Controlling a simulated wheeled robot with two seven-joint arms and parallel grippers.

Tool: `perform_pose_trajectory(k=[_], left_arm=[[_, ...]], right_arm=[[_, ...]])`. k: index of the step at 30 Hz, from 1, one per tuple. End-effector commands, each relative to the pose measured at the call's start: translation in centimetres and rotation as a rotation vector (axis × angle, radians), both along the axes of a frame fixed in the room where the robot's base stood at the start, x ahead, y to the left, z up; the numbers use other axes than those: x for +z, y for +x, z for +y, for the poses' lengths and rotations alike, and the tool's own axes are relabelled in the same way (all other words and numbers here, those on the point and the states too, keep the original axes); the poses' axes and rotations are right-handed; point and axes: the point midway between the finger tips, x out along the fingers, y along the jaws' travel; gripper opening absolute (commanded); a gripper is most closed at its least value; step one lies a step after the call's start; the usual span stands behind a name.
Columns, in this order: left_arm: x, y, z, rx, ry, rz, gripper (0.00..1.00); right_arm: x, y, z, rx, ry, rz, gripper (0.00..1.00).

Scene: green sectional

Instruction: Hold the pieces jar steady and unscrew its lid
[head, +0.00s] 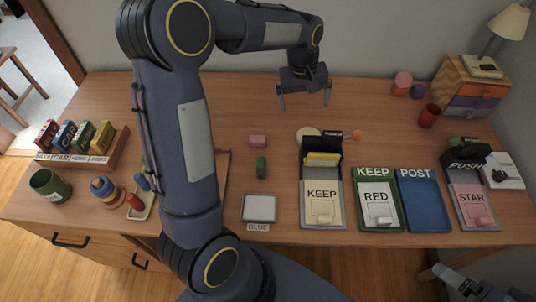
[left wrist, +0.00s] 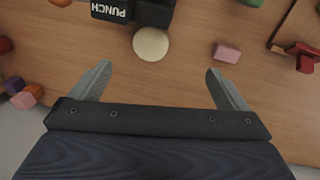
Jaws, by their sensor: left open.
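My left gripper (head: 304,98) is open and empty over the back middle of the table. Its two spread fingers also show in the left wrist view (left wrist: 158,85). A round cream disc (head: 308,133) lies below it, beside the PUNCH box; in the left wrist view the disc (left wrist: 151,44) is beyond the fingertips, roughly between them. I cannot tell whether it is a lid, and I cannot make out a pieces jar for certain. My right gripper (head: 462,283) shows in part at the lower right, away from the table's objects; its jaws are unclear.
The PUNCH box (head: 332,150) stands close to the disc. A pink block (head: 258,141) and a green block (head: 261,167) lie left of it. Labelled trays, including a blue one (head: 424,204), line the front right. A red cup (head: 429,116) stands at the back right. My arm hides the middle left.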

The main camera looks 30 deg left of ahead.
Motion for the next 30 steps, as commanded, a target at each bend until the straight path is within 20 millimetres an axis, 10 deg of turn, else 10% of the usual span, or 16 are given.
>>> perform_pose_trajectory(k=[9, 18, 30], left_arm=[[6.9, -13.2, -0.2, -0.223, -0.094, -0.221, 0.96], [6.4, -23.7, -2.8, -0.415, -0.1, -0.43, 0.96], [4.8, -27.0, -4.2, -0.491, -0.085, -0.51, 0.96]], right_arm=[[0.0, 0.0, 0.0, 0.0, 0.0, 0.0, 0.88], [0.0, 0.0, 0.0, 0.0, 0.0, 0.0, 0.88], [0.0, 0.0, 0.0, 0.0, 0.0, 0.0, 0.88]])
